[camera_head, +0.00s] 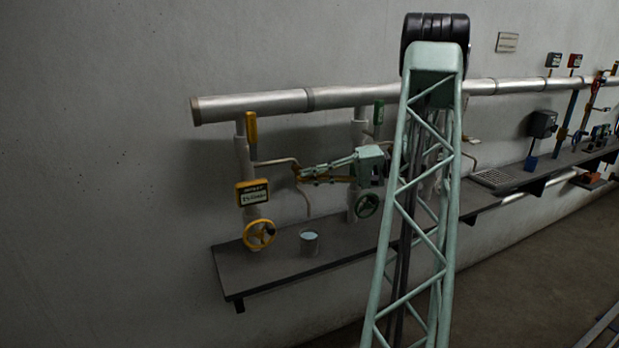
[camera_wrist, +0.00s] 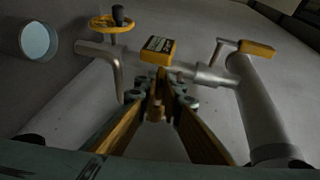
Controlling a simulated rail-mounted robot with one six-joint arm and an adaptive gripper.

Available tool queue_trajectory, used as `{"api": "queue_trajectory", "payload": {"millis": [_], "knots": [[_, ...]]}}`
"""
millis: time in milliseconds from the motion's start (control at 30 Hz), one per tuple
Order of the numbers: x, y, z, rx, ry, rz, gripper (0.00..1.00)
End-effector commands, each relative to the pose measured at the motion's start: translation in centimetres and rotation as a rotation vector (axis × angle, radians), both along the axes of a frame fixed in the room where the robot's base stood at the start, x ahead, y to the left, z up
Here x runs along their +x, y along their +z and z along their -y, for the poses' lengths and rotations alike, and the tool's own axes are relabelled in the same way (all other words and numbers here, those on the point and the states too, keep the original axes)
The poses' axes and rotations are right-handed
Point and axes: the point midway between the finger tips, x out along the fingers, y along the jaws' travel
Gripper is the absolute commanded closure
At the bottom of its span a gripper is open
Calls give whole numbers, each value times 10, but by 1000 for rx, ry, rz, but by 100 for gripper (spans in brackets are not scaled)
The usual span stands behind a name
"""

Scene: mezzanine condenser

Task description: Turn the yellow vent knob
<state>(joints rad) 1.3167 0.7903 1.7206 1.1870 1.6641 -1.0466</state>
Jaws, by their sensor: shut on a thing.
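My gripper (camera_head: 299,173) reaches left from my arm, in front of the left vertical pipe, by the thin bent spout (camera_head: 305,198). In the wrist view its long fingers (camera_wrist: 158,82) converge and are shut on a small yellow-brown piece (camera_wrist: 156,108). This looks like the vent knob, but it is mostly hidden by the fingers, and its turn angle cannot be told. The spout also shows in the wrist view (camera_wrist: 119,78), left of the fingers.
A yellow handwheel (camera_head: 259,234), a yellow label box (camera_head: 252,192) and a yellow lever (camera_head: 252,127) are on the left pipe. A cup (camera_head: 309,243) stands on the dark shelf (camera_head: 285,268) below. A green handwheel (camera_head: 367,204) is close under my wrist.

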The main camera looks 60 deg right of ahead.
Motion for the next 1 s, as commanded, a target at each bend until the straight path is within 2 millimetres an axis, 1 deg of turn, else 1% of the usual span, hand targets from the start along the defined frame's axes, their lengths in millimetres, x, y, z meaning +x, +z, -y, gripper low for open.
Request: {"api": "queue_trajectory", "payload": {"millis": [200, 400, 900, 933, 1000], "knots": [[0, -2, 0, 89, 0, 53, 100], [0, -2, 0, 134, 0, 81, 100], [0, -2, 0, 148, 0, 90, 100], [0, -2, 0, 148, 0, 90, 92], [0, -2, 0, 148, 0, 90, 86]]}}
